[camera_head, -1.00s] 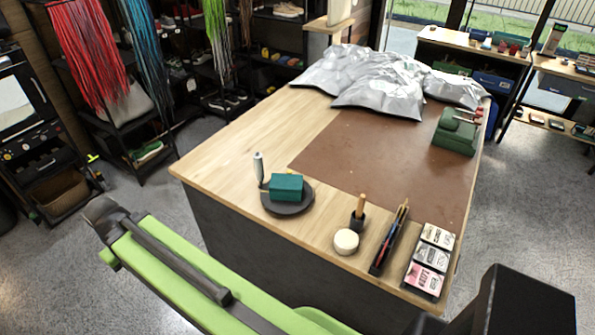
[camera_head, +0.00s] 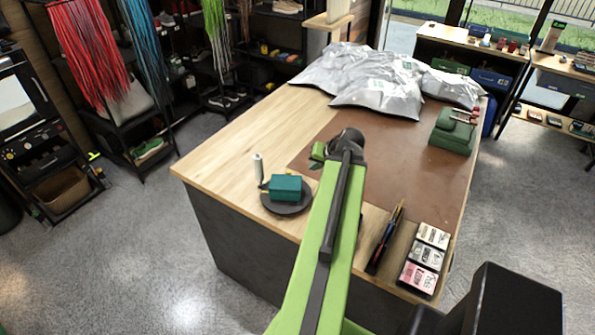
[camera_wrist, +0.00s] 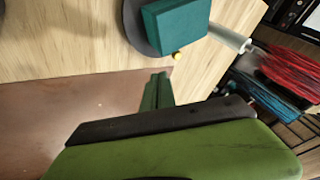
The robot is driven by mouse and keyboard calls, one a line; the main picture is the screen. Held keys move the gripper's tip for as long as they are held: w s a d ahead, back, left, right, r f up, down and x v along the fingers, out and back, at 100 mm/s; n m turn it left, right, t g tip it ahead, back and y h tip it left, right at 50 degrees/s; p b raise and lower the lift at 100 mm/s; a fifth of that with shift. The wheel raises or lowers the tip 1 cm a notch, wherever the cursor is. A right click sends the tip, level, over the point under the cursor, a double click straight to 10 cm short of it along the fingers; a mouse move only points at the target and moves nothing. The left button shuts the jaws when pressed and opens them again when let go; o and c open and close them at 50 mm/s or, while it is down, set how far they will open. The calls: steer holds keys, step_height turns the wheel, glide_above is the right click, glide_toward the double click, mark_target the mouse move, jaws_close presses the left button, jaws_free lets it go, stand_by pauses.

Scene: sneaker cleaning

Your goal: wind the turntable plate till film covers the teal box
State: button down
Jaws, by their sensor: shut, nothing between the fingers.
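The teal box (camera_head: 286,186) sits on the dark round turntable plate (camera_head: 285,209) near the table's front left. Its visible faces look plain teal. A pale film roll (camera_head: 258,168) stands upright at the plate's left edge. In the wrist view, the box (camera_wrist: 176,24), the plate (camera_wrist: 132,24) and the roll (camera_wrist: 229,37) are at the top, and a small yellow knob (camera_wrist: 177,56) shows by the plate's edge. My gripper (camera_head: 318,156) is over the table, right of and beyond the box, apart from it. Its green fingers (camera_wrist: 158,88) are shut and empty.
Silver bags (camera_head: 375,83) cover the table's far end. A green block-like case (camera_head: 452,133) is at the right edge of the brown mat (camera_head: 400,165). A tool tray (camera_head: 384,240) and a card rack (camera_head: 424,258) lie at front right. Wood left of the plate is bare.

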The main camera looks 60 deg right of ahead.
steer(key=b+x, duration=0.6)
steer(key=x, duration=0.1)
steer(key=s+b+x, duration=0.1)
steer(key=b+x, duration=0.2)
steer(key=shift+d+f, duration=0.4)
steer(key=shift+f, duration=0.2)
steer(key=shift+w+a+r+p, duration=0.1)
steer(key=shift+w+a+r, duration=0.1)
steer(key=shift+w, duration=0.4)
steer(key=shift+w+a+r+p, duration=0.1)
steer(key=shift+w+a, duration=0.15)
steer(key=shift+w, duration=0.35)
steer(key=shift+w+a+r+p, duration=0.1)
steer(key=shift+w+a, duration=0.1)
steer(key=shift+w, duration=0.45)
steer(key=shift+a, duration=0.15)
steer(key=shift+w, duration=0.1)
